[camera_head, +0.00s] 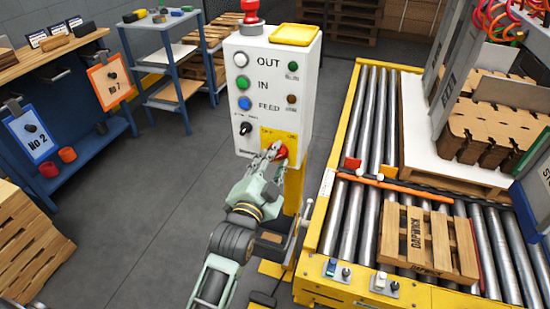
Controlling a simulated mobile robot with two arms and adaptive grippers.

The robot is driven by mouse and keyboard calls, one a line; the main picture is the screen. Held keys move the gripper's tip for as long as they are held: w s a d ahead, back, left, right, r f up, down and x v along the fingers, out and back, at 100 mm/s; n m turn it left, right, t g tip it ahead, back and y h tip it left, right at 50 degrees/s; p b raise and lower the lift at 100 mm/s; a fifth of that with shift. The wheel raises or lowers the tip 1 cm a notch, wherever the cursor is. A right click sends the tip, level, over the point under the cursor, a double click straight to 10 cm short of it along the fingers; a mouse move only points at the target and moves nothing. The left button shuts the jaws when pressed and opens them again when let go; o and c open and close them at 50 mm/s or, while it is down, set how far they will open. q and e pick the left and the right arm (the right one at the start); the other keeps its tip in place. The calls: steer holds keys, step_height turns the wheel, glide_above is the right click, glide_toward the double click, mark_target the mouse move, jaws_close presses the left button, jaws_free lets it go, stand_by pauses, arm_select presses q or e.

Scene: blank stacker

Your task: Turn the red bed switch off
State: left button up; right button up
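A white control box (243,175) stands on a yellow post (293,190) near the middle of the head view. Low on its front is a yellow plate (283,135) with a red switch (282,151), partly hidden by my gripper. My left gripper (275,155) is at the switch, its fingers against or just in front of it. I cannot tell whether the fingers grip the knob, nor which way the switch is turned. My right gripper is not in view.
The box also has OUT, IN and FEED buttons (243,82), a black selector (246,128) and a red top piece (250,12). A roller conveyor (345,215) with a wooden pallet (440,245) lies to the right. Grey floor (130,210) is open to the left.

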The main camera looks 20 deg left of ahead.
arm_select(q)
steer(key=shift+w, duration=0.35)
jaws_close()
stand_by(0.3)
